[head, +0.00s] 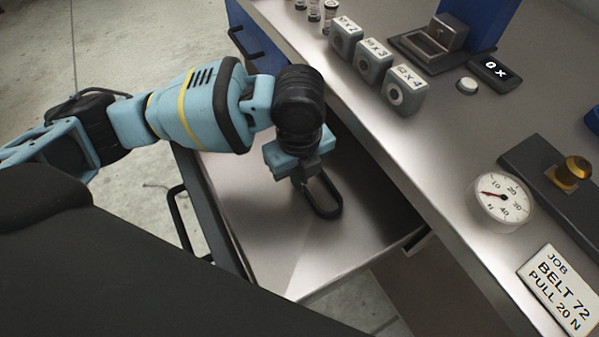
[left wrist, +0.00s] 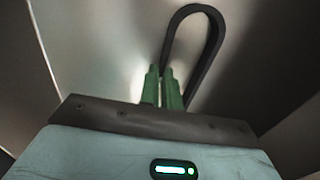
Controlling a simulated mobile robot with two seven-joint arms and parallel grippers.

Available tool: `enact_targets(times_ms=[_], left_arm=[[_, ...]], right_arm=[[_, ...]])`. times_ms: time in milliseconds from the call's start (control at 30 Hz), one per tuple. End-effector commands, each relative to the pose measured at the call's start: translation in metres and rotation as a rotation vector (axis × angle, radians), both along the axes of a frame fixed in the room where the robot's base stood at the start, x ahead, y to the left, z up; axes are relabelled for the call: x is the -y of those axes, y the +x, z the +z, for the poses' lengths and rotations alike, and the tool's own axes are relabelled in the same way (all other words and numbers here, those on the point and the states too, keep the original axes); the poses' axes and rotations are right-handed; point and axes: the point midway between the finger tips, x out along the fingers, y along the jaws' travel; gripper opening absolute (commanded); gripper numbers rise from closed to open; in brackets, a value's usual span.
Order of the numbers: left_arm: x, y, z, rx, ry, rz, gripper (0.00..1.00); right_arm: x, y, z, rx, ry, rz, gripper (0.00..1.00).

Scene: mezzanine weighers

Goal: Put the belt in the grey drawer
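The belt (head: 325,200) is a black rubber loop, over the inside of the open grey drawer (head: 250,235). In the left wrist view the belt (left wrist: 212,48) stands out beyond my green fingertips, one strand between them and the other beside the right finger. My left gripper (head: 308,184) points down into the drawer, shut on the belt; its fingers (left wrist: 164,84) also show in the left wrist view. I cannot tell whether the belt touches the drawer floor. The drawer otherwise looks empty. My right gripper is not in view.
The drawer's handle (head: 180,220) is at its left. A blue drawer handle (head: 245,42) is farther back. The steel bench top (head: 440,140) on the right holds labelled blocks (head: 374,60), a dial gauge (head: 502,200), a digital display (head: 494,71) and a job card (head: 560,290).

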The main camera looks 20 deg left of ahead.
Motion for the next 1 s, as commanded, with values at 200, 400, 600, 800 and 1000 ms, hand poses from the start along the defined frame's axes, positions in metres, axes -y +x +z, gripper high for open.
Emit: enact_targets(times_ms=[200,400,600,800,1000], left_arm=[[0.000,0.000,-0.002,-0.001,0.000,0.000,0.06],[0.000,0.000,-0.002,0.000,0.000,0.000,0.26],[0.000,0.000,-0.002,0.000,0.000,0.000,0.26],[0.000,0.001,0.011,0.003,-0.001,0.000,0.26],[0.001,0.001,0.049,0.005,-0.002,-0.001,0.26]], right_arm=[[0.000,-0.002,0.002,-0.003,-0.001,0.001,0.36],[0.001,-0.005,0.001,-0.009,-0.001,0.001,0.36],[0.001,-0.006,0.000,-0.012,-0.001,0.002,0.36],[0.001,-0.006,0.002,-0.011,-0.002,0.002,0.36],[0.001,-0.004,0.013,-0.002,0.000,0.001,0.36]])
